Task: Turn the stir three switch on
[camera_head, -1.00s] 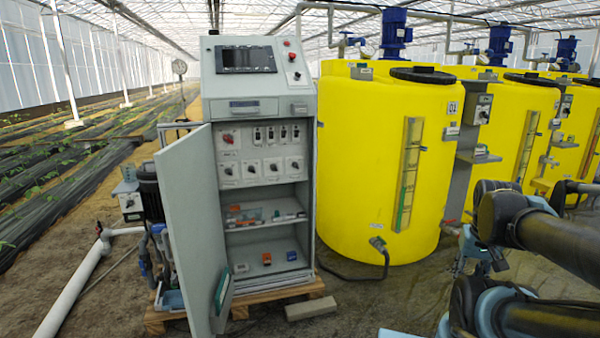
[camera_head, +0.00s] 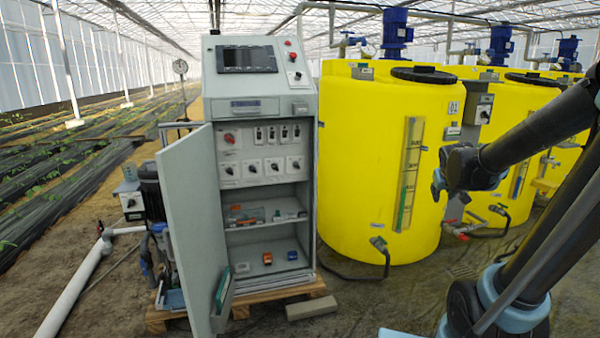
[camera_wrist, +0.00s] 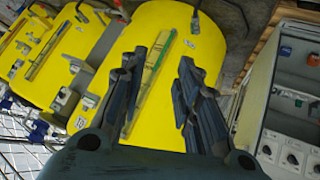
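The control cabinet (camera_head: 258,107) stands open. Its inner panel has a row of black rotary switches (camera_head: 272,167), with a red-handled switch (camera_head: 229,138) and several small black switches (camera_head: 271,133) above. Labels are too small to read, so I cannot tell which is stir three. Some of the rotary switches also show at the lower right of the wrist view (camera_wrist: 292,158). My gripper (camera_head: 437,184) is in front of the yellow tank, right of the cabinet and well apart from the switches. In the wrist view my gripper (camera_wrist: 160,95) has its fingers apart, with nothing between them.
The open cabinet door (camera_head: 190,225) sticks out at the panel's left. Yellow tanks (camera_head: 345,180) stand right of the cabinet. A wooden pallet (camera_head: 250,300) lies under the cabinet, with a grey block (camera_head: 312,308) before it.

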